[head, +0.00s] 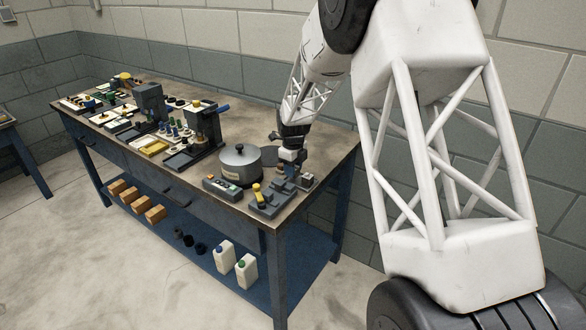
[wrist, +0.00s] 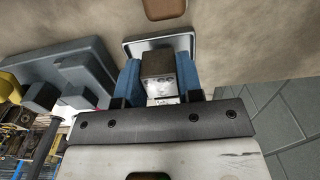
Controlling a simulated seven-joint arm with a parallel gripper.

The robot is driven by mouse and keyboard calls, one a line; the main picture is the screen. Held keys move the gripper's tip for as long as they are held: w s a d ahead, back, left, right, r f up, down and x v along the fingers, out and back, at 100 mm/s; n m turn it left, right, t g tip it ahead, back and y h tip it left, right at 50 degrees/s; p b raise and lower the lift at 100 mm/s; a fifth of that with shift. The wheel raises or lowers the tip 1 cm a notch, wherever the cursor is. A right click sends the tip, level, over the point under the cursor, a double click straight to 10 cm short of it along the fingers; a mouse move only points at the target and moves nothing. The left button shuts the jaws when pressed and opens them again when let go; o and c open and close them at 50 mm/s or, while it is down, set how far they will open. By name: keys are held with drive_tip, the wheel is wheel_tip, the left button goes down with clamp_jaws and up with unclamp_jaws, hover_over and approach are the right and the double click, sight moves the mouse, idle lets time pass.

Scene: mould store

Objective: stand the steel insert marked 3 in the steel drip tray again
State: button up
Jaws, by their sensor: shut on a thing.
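In the wrist view my gripper (wrist: 158,80) is shut on a small block-shaped steel insert (wrist: 157,66), which sits between its two blue fingers. The insert has a dark brownish face and a bright, scuffed metal face. No number is readable on it. The steel drip tray (wrist: 182,42), shallow with a pale rim, shows just behind the insert and partly hidden by it. I cannot tell whether the insert touches the tray floor or hangs above it. In the head view my gripper (head: 290,160) is low over the right end of the bench; the insert is not clear there.
A grey fixture (wrist: 75,65) with raised blocks stands close to the left of my gripper in the wrist view. In the head view a round lidded pot (head: 240,166) and a grey base with a yellow-topped part (head: 268,200) stand near. The bench's back right (head: 335,140) is clear.

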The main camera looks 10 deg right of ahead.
drive_tip(key=shift+f, duration=0.55)
idle(0.6)
drive_tip(key=o, duration=1)
drive_tip(key=shift+c, duration=0.2)
drive_tip(key=shift+r, duration=0.25)
drive_tip(key=shift+r, duration=1.95)
drive_tip(key=o, duration=0.6)
drive_tip(key=shift+c, duration=0.2)
drive_tip(key=shift+r, duration=0.1)
